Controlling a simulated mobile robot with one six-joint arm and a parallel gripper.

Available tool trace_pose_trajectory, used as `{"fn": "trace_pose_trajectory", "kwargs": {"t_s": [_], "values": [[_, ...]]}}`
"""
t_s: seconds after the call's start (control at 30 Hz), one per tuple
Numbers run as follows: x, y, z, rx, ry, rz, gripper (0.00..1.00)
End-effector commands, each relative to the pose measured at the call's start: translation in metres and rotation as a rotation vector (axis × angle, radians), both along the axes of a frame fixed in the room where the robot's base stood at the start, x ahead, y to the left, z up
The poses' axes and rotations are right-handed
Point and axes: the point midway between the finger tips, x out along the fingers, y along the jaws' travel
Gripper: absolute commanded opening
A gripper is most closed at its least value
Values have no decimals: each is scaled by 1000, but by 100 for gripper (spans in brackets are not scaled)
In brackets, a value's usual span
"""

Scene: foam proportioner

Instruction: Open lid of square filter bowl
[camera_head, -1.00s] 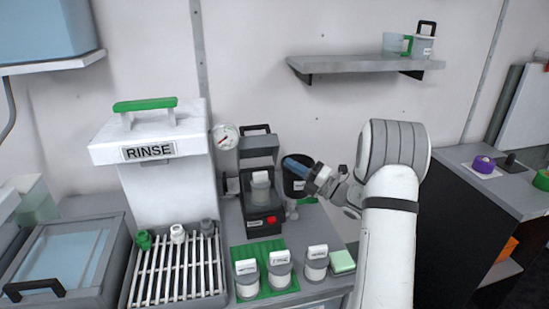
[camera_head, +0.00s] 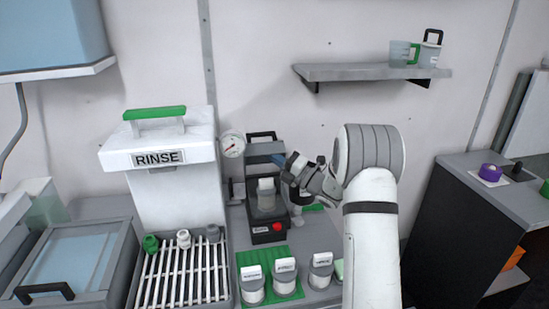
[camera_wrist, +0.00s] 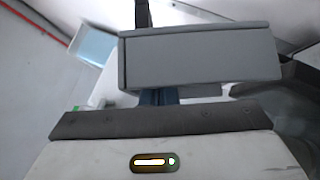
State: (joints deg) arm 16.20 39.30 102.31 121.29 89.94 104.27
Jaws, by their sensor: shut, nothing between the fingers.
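The black unit (camera_head: 267,232) at the centre of the counter has a square grey block with a black handle (camera_head: 263,152) on top; I take this as the square filter bowl's lid, though no label confirms it. The lid looks down. A jar (camera_head: 266,196) stands in the unit below it. My gripper (camera_head: 282,160) is shut and empty, its blue fingertips at the block's right side. In the wrist view, a grey block (camera_wrist: 200,60) fills the upper middle, and my blue fingers (camera_wrist: 158,97) run up to its lower edge. Their tips are hidden, so I cannot tell contact.
The white RINSE box (camera_head: 165,175) stands left of the unit, with a round gauge (camera_head: 232,144) between. A rack (camera_head: 180,272) and a clear-topped box (camera_head: 75,255) lie further left. Several white-lidded jars (camera_head: 285,276) stand in front. A dark cup (camera_head: 303,205) is behind my gripper.

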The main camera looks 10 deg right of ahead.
Motion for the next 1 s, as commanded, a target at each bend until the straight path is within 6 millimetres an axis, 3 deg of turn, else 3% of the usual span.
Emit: {"fn": "trace_pose_trajectory", "kwargs": {"t_s": [0.5,1.0], "values": [[19,0,15,-2,203,2,0],[39,0,10,0,419,1,0]]}}
